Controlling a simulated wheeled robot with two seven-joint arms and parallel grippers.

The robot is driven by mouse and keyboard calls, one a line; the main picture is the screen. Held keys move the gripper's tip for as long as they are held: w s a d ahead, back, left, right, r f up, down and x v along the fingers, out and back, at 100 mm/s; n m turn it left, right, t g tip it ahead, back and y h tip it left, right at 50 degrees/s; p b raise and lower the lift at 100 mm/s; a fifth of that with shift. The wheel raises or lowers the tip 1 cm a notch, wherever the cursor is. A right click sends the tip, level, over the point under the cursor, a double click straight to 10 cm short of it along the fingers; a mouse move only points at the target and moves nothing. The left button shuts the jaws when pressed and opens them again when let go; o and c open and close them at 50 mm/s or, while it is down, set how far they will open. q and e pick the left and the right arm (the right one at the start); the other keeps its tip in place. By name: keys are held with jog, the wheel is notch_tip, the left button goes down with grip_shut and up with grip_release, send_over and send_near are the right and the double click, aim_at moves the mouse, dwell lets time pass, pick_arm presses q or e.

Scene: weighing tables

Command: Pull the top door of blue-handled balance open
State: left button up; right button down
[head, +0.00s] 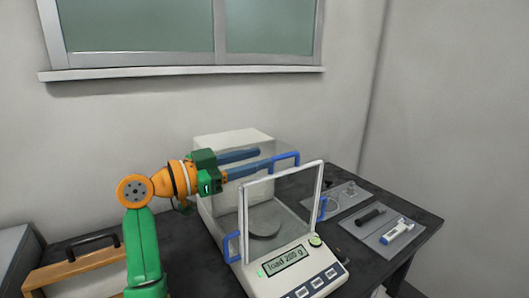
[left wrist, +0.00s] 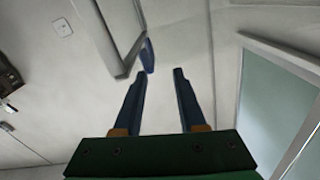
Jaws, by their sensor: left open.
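The blue-handled balance (head: 300,258) stands on the dark table, with a clear draft shield in a white frame and a lit display that seems to read "load 200 g". Its top handle (head: 286,156) is a blue bar at the upper edge; a blue handle also shows in the left wrist view (left wrist: 148,56). My left gripper (head: 264,158) is open and empty above the balance, fingers pointing right toward the top handle. In the left wrist view the handle lies just beyond the left fingertip, not between the fingers; contact cannot be told. My right gripper is out of view.
Blue side handles (head: 231,247) and (head: 322,208) stick out from the shield. Grey trays (head: 372,240) with small tools lie to the right on the dark table (head: 425,222). A wooden case (head: 75,270) is at left. The wall and window (head: 180,72) are behind.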

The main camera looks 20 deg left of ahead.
aim_at(279, 157)
pick_arm(q)
jog(key=d, duration=0.1)
jog(key=w+d, duration=0.2)
jog(key=d, duration=0.1)
jog(key=shift+w+r+p, duration=0.2)
jog(key=shift+r+p, duration=0.1)
jog(key=shift+p, duration=0.05)
jog(key=shift+w+d+f+g, duration=0.15)
jog(key=shift+w+d+f, duration=0.15)
jog(key=shift+w+d, duration=0.3)
jog(key=shift+w+d+f+g, duration=0.15)
jog(key=shift+w+d+f, duration=0.1)
jog(key=shift+w+d, duration=0.3)
jog(key=shift+s+a, duration=0.15)
jog(key=shift+a, duration=0.2)
jog(key=shift+s+a+r, duration=0.15)
jog(key=shift+s+a, duration=0.2)
jog(key=shift+a, duration=0.05)
jog(key=c, duration=0.4)
jog(key=shift+s+a, duration=0.25)
jog(key=c, duration=0.3)
grip_shut()
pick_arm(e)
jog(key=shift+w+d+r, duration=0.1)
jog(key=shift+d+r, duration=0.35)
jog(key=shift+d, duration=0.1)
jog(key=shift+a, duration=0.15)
